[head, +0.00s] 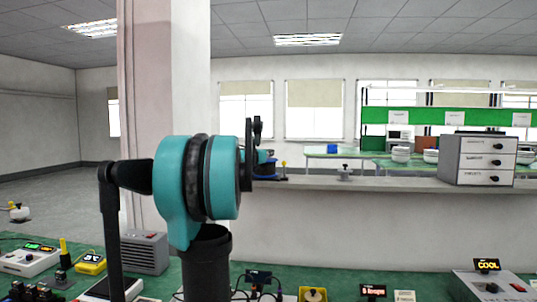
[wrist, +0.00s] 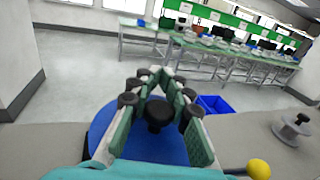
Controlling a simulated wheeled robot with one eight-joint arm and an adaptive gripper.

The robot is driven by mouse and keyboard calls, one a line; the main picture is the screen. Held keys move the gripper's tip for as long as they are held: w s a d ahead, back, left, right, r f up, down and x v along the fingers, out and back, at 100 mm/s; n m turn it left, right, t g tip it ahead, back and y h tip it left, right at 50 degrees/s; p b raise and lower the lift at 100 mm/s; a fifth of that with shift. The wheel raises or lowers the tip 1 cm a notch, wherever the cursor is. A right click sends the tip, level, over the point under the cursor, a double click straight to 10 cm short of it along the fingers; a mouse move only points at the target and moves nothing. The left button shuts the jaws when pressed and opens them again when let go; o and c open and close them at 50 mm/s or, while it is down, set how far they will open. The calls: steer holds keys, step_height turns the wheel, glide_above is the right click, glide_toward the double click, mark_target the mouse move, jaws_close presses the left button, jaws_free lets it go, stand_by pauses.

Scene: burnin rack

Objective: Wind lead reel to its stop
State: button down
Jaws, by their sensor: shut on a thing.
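The lead reel shows in the wrist view as a blue disc (wrist: 160,150) with a black knob (wrist: 158,114) standing on it. My gripper (wrist: 160,80) is over the disc, its two fingers shut on the knob from either side. A post with a yellow ball tip (wrist: 259,169) stands just right of the disc. In the head view the reel (head: 266,176) sits on the ledge, mostly hidden behind my arm, with the yellow-tipped post (head: 284,164) beside it.
A grey spool-shaped piece (head: 344,173) stands on the ledge (head: 395,184) to the right, also in the wrist view (wrist: 292,130). A grey drawer cabinet (head: 478,160) is further right. Several devices crowd the green bench below. A blue bin (wrist: 218,105) lies beyond the ledge.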

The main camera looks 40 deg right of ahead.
mark_target(274, 159)
steer(key=shift+m+g, duration=0.3)
steer(key=shift+g, duration=0.2)
